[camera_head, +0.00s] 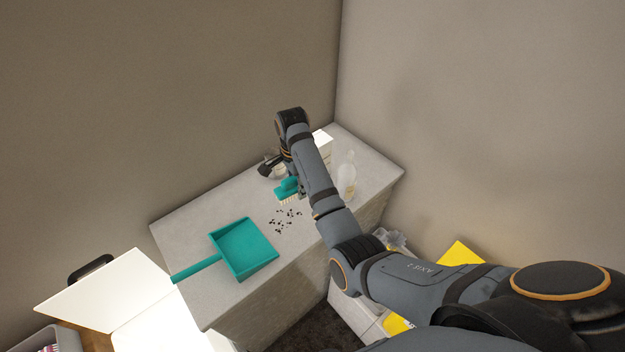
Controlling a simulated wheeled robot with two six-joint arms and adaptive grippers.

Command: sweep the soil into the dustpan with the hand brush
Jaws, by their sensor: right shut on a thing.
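The teal hand brush (288,194) with pale bristles is over the grey counter (190,222), just behind and right of the soil. My right gripper (285,176) is shut on the brush; its fingers are partly hidden by my own arm. The soil (284,220) is a scatter of small dark crumbs on the counter. The teal dustpan (245,248) lies left of the soil, its handle (196,269) pointing left. The soil is outside the pan, near its right side. I cannot tell if the bristles touch the counter. My left gripper is out of view.
A clear bottle (347,174) stands right of my forearm, and a white box (323,146) is behind it. Walls close the back and right. Yellow and white items lie below right.

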